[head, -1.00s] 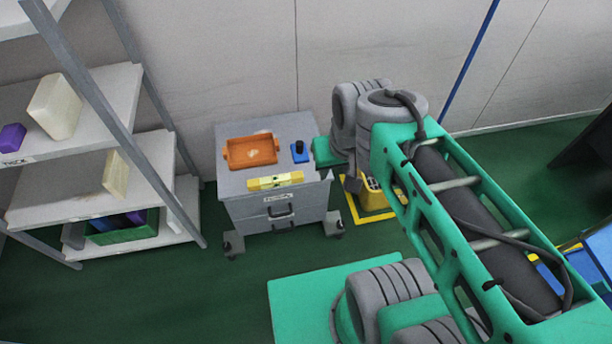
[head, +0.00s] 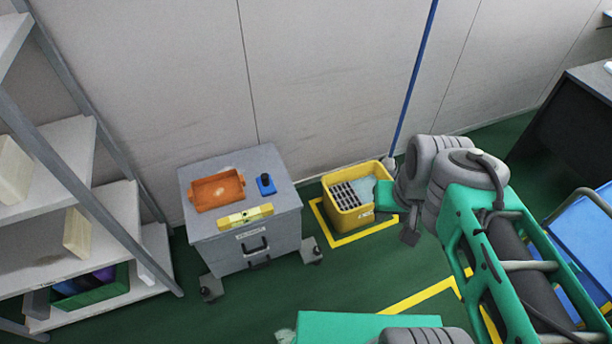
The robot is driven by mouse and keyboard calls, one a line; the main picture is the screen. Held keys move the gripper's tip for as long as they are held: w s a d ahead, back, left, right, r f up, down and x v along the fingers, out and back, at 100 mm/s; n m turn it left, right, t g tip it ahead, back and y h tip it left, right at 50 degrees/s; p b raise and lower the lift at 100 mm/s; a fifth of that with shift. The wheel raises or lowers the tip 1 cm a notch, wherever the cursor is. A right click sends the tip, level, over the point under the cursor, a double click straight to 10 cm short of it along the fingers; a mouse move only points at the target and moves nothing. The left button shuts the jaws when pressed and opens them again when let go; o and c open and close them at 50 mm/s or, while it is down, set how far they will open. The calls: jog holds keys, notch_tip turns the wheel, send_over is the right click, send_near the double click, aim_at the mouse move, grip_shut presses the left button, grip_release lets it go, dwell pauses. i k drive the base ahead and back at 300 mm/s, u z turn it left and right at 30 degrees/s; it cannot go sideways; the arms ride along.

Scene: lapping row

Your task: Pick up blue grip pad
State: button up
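The blue grip pad (head: 266,187), a small blue plate with a black knob on top, lies on the right part of the grey drawer cart's top (head: 206,170). My arm reaches in from the right, well to the right of the cart and apart from the pad. A dark end piece of my gripper (head: 411,230) shows below the arm's wrist, by the yellow bin. The rest of my gripper is hidden behind the arm, so its fingers cannot be made out. Nothing covers the pad.
An orange tray (head: 217,190) and a yellow level (head: 245,216) share the cart top with the pad. A yellow bin (head: 350,218) stands on the floor right of the cart. Shelving (head: 60,160) is at left, a blue-topped cart (head: 572,240) at right. Green floor before the cart is clear.

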aim_at(265, 182)
jog(key=z, duration=0.1)
jog(key=i, duration=0.8)
jog(key=u, duration=2.65)
jog(key=i, duration=0.5)
jog(key=z, duration=0.1)
